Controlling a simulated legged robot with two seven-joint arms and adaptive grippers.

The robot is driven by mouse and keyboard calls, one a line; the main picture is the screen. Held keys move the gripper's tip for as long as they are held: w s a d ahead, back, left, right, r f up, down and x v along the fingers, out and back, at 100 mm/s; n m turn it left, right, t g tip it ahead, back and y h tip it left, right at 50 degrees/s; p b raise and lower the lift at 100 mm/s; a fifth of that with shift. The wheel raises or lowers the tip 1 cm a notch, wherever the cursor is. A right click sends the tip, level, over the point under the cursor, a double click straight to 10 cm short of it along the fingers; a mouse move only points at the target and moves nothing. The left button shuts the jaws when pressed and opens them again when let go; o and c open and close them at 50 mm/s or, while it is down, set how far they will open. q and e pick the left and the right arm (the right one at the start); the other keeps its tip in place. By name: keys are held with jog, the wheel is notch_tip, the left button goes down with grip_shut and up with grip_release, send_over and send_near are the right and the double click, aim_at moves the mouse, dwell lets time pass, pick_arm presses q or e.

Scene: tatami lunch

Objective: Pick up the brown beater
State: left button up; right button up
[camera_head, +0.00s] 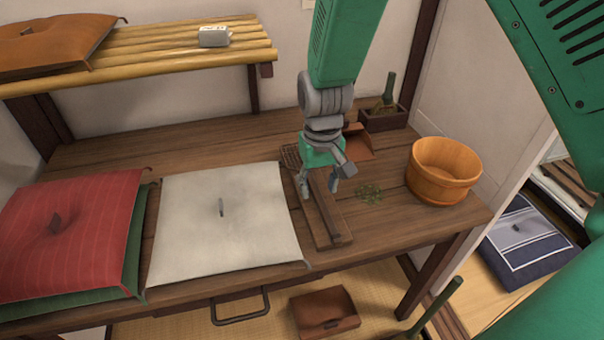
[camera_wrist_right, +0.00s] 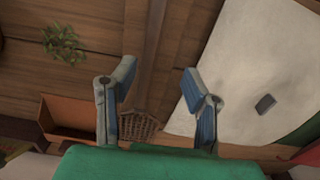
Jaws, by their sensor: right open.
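The brown beater (camera_head: 325,207) lies on the wooden table. Its woven head (camera_wrist_right: 138,124) shows between and beyond my fingers in the right wrist view, and its straight handle runs away from it toward the table's front edge. In the head view the woven head is partly hidden behind my gripper. My right gripper (camera_head: 319,190) points down over the beater with its two fingers apart and nothing between them. In the wrist view the open fingers (camera_wrist_right: 158,82) stand on either side of the beater's line. The gap in height is hard to judge. My left gripper is not in view.
A pale cushion (camera_head: 190,225) lies close left of the beater, with a red cushion (camera_head: 60,230) further left. A green sprig (camera_head: 369,193) and a wooden tub (camera_head: 443,172) stand to the right. A dustpan (camera_head: 359,143) and a dark box (camera_head: 384,118) sit behind.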

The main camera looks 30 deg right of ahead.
aim_at(324, 204)
jog(key=shift+d+f, duration=0.35)
jog(key=shift+f, duration=0.25)
jog(key=shift+d+f, duration=0.45)
jog(key=shift+d, duration=0.1)
jog(key=f, duration=0.1)
jog(key=f+b, duration=0.1)
jog(key=f, duration=0.2)
jog(key=shift+a+f+b, duration=0.2)
jog(key=shift+a+b, duration=0.1)
jog(key=shift+a, duration=0.3)
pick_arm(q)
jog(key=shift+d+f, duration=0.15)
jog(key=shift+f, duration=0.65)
pick_arm(e)
jog(key=shift+d, duration=0.1)
jog(key=shift+d, duration=0.2)
jog(key=c, duration=0.7)
jog(key=shift+d, duration=0.2)
grip_shut()
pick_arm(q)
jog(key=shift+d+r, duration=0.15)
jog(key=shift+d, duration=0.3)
pick_arm(e)
jog(key=shift+f, duration=0.1)
